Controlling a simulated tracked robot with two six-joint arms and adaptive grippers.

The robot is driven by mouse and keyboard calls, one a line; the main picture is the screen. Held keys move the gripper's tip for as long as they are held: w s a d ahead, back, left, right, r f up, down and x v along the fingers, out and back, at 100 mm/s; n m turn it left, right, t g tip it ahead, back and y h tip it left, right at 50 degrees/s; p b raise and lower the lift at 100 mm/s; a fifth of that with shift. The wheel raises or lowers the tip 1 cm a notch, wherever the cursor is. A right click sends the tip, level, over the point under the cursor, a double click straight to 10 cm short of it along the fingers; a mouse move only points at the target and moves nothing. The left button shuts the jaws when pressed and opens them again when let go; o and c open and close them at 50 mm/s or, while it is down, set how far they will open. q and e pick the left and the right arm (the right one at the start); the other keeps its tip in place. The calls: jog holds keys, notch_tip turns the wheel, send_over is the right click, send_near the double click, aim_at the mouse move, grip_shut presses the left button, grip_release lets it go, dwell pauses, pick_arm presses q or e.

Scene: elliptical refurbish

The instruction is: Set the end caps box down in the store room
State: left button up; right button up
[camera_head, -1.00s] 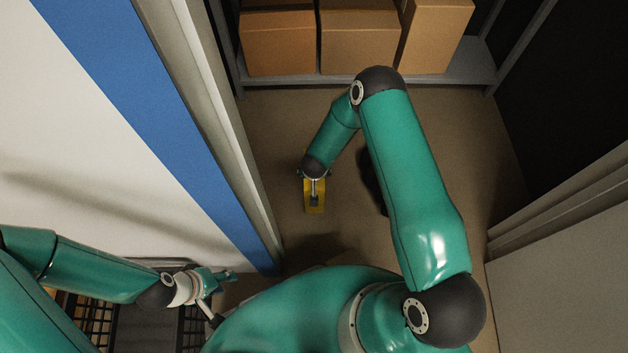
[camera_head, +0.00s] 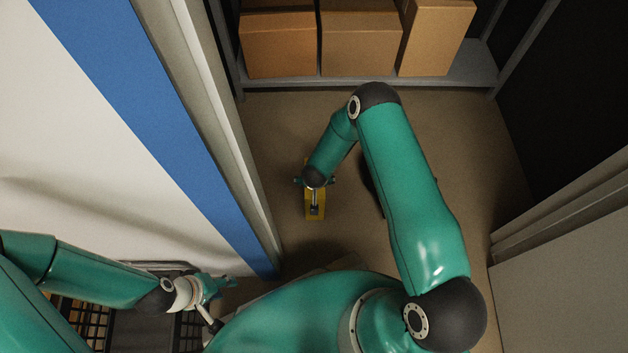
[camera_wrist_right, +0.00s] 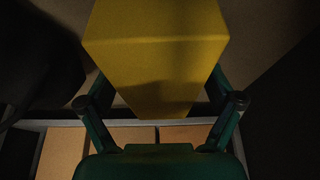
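The yellow end caps box (camera_head: 315,211) is low over the brown store room floor. I cannot tell whether it touches the floor. My right gripper (camera_head: 315,182) has its fingers on either side of the box and appears shut on it. In the right wrist view the yellow box (camera_wrist_right: 155,70) fills the space between the fingers of the right gripper (camera_wrist_right: 160,80), and its edges hide the fingertips. My left gripper (camera_head: 222,283) is at the lower left, away from the box, with nothing seen in it; its finger gap is unclear.
A grey shelf (camera_head: 380,83) with several cardboard boxes (camera_head: 360,45) stands at the back. A blue and white wall (camera_head: 150,110) edges the left, and a pale panel (camera_head: 570,270) the lower right. The floor (camera_head: 450,125) between the shelf and right arm is clear.

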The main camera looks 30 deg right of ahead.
jog(key=shift+s+a+r+p, duration=0.15)
jog(key=shift+r+p, duration=0.15)
jog(key=shift+r, duration=0.3)
jog(key=p+v, duration=0.3)
jog(key=v, duration=0.7)
jog(key=shift+r+p, duration=0.15)
jog(key=shift+p, duration=0.25)
jog(key=shift+s+r, duration=0.15)
jog(key=shift+r, duration=0.05)
jog(key=s+a+r+n+g+y, duration=0.1)
jog(key=s+a+r+y, duration=0.1)
jog(key=s, duration=0.6)
jog(key=s+a+r+n+g+y, duration=0.2)
jog(key=s+a+r+y, duration=0.1)
jog(key=s+a, duration=0.4)
jog(key=shift+s+a+r+g+y, duration=0.3)
jog(key=shift+s+y, duration=0.2)
jog(key=shift+s, duration=0.55)
jog(key=shift+r, duration=0.1)
